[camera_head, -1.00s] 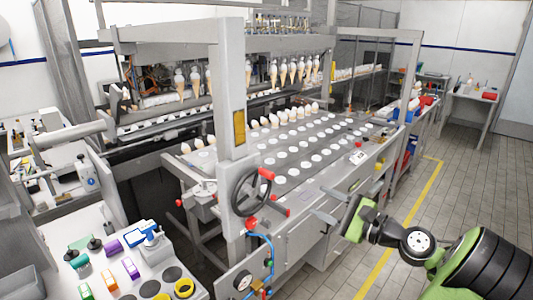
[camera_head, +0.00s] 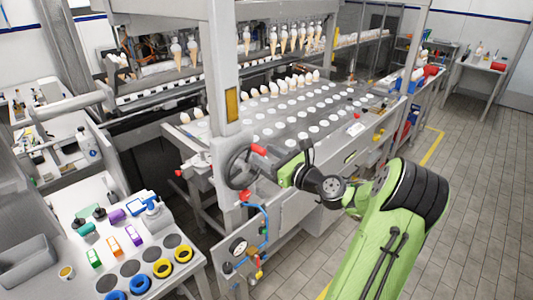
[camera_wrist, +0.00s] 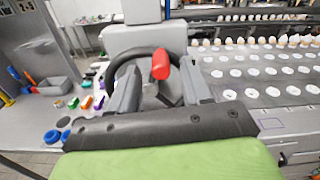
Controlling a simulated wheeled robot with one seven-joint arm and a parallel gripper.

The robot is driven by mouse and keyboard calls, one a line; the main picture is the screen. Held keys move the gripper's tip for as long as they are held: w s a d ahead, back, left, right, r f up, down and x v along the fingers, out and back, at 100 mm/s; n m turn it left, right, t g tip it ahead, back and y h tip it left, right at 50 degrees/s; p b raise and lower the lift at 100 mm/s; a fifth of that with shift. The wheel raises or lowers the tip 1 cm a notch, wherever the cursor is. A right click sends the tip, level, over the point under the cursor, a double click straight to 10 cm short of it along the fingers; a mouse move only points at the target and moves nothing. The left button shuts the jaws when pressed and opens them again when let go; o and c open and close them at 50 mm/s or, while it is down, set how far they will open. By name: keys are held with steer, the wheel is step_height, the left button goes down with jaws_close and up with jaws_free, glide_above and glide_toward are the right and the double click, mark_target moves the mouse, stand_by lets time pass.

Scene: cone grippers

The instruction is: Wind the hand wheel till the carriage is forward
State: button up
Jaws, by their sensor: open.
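The black hand wheel (camera_head: 229,170) is mounted on the front upright of the machine. Its red handle knob (camera_head: 259,150) sticks out at the upper right of the rim. My gripper (camera_head: 275,160) is right by the knob in the head view, and my arm hides part of the wheel's right side. In the wrist view the red knob (camera_wrist: 160,64) stands between the two grey fingers of my gripper (camera_wrist: 160,85), which are apart on either side of it. The wheel rim (camera_wrist: 128,62) shows behind the fingers. The carriage with cone grippers (camera_head: 290,35) hangs at the back, holding several cones.
The conveyor bed (camera_head: 300,118) with white round holders lies behind the wheel. A gauge and blue hose (camera_head: 262,222) sit below it. A side bench (camera_head: 66,240) with coloured parts stands at the left. The tiled floor (camera_head: 470,220) is clear at the right.

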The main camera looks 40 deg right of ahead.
steer(key=shift+w, duration=0.45)
jaws_close()
